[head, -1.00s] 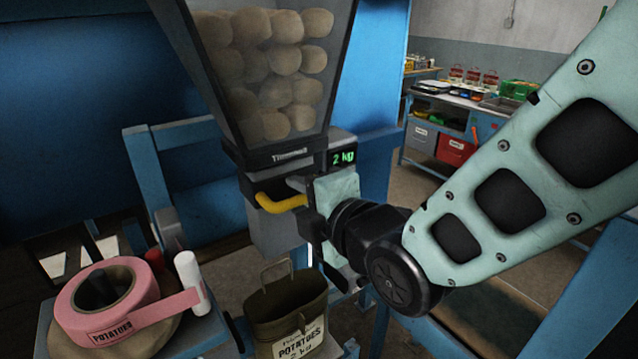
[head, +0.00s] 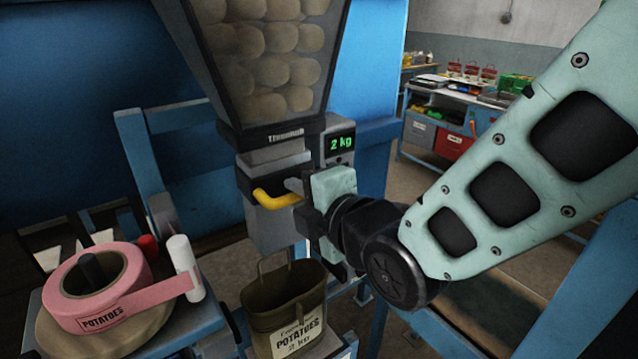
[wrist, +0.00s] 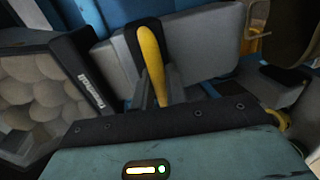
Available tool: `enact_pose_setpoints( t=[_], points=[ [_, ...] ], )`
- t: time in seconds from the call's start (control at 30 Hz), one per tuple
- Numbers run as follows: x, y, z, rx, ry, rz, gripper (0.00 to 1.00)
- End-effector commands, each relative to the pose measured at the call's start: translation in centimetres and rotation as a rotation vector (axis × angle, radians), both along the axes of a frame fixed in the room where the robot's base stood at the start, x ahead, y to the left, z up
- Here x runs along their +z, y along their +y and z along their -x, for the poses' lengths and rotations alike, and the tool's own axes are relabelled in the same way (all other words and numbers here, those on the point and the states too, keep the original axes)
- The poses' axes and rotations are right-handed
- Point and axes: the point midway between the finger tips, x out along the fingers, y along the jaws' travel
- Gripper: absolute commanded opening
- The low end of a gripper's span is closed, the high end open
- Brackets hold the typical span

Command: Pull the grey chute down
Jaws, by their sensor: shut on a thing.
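The grey chute (head: 272,225) hangs under the clear hopper of potatoes (head: 265,65), with a grey section showing between them. Its yellow handle (head: 275,199) sticks out at the front. My gripper (head: 298,196) is shut on the handle from the right; its fingers are partly hidden in the head view. In the wrist view the yellow handle (wrist: 152,62) stands between the dark fingers, with the grey chute (wrist: 197,45) behind it. An open olive sack (head: 285,310) labelled potatoes stands upright below the chute, apart from it.
A green display (head: 341,143) reads 2 kg, just above my gripper. A pink tape roll (head: 75,315) and a white capped tube (head: 187,265) are at the lower left. Blue frame bars (head: 145,185) stand behind. A workbench is at the far right.

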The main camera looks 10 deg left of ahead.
Motion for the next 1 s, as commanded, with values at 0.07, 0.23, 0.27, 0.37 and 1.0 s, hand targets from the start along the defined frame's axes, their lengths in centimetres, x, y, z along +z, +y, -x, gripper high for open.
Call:
enact_pose_setpoints(
  t=[0.07,0.23,0.27,0.37,1.0],
  points=[
    [-2.2,0.0,0.1,0.001,0.003,0.003,0.0],
    [-5.5,0.0,0.1,0.001,0.004,0.002,0.0],
    [-6.1,0.0,0.1,0.001,0.004,0.002,0.0],
    [-8.2,0.0,0.0,0.0,0.003,0.002,0.0],
    [-14.4,0.0,0.1,0.001,0.004,0.006,0.0]
  ],
)
